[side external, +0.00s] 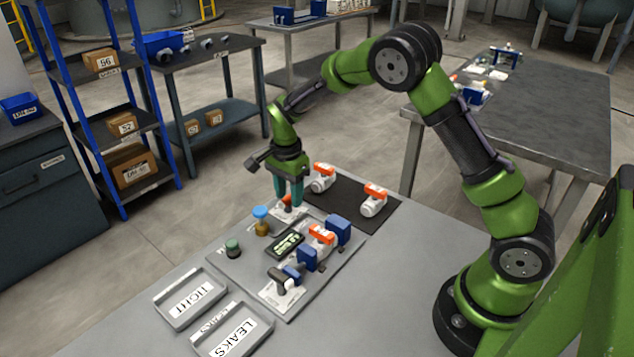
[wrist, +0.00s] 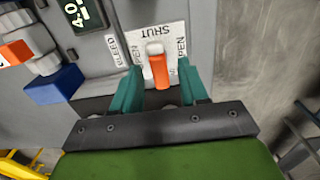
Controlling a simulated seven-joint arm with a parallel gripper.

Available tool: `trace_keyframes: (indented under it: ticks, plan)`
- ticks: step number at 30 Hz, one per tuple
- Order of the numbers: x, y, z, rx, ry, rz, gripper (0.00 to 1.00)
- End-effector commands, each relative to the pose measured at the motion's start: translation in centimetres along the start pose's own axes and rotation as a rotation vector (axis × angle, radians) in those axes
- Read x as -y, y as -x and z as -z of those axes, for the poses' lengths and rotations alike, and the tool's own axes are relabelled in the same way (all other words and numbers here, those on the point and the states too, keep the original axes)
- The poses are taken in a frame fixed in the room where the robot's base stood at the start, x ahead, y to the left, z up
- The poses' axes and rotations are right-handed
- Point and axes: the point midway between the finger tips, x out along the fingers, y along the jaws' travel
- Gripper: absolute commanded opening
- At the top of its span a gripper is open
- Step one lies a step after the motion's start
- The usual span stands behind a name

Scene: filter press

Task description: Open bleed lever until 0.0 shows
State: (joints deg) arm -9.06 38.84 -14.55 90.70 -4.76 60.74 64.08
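The bleed lever (wrist: 159,72) is orange on a white body, on a plate (wrist: 141,36) marked BLEED, SHUT and OPEN on both sides. In the wrist view it lies between the two teal fingers of my gripper (wrist: 160,68), with a gap on each side. My gripper is open around it and points down over the panel in the side view (side external: 289,195), where the fingers mostly hide the lever. The display (wrist: 84,14) has lit digits that look like 4.0, partly cut off by the frame edge; in the side view the display (side external: 288,244) is too small to read.
An orange-handled valve (side external: 322,235) between blue blocks stands beside the display. Two more white valves with orange handles, one of them the right valve (side external: 374,200), lie on a dark mat. A blue-topped knob (side external: 261,215) is close to my gripper. Trays marked TIGHT (side external: 163,313) and LEAKS (side external: 207,350) lie in front.

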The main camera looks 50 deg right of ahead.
Motion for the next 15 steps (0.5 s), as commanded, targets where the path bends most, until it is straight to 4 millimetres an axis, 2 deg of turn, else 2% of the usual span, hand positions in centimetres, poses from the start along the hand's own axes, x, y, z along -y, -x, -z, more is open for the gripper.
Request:
trace_keyframes:
  ticks: [1, 8, 15]
  plan:
    - [0.00, 0.01, 0.00, 0.000, 0.000, 0.000, 0.35]
    - [0.01, 0.04, 0.00, 0.000, 0.000, 0.000, 0.00]
    - [0.01, 0.06, 0.00, 0.000, 0.007, 0.000, 0.00]
